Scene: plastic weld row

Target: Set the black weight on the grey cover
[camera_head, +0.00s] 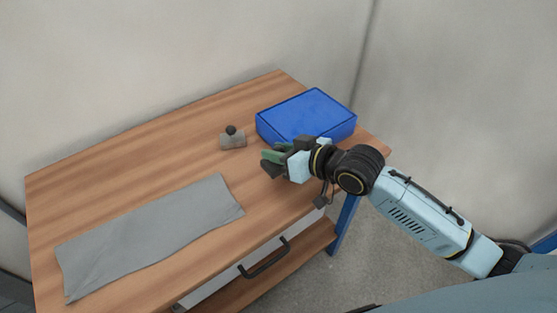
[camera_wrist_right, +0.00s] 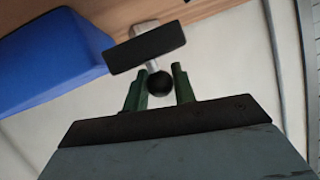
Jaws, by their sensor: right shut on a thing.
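The grey cover (camera_head: 150,238) lies flat, slightly wrinkled, along the front left of the wooden table. My right gripper (camera_head: 273,158) is over the table's right part, right of the cover. It is shut on the black weight (camera_head: 270,169). In the right wrist view, the weight's black ball knob (camera_wrist_right: 160,84) is between the green fingers (camera_wrist_right: 160,88), with a pale stem and a dark block (camera_wrist_right: 145,47) beyond it. The weight is apart from the cover; its height above the table is hard to tell. My left gripper is not in view.
A grey block with a black knob (camera_head: 233,140) stands behind the cover. A closed blue case (camera_head: 305,112) lies at the back right, close to my right gripper; it also shows in the wrist view (camera_wrist_right: 50,55). The wooden table top (camera_head: 130,170) is clear at the back left.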

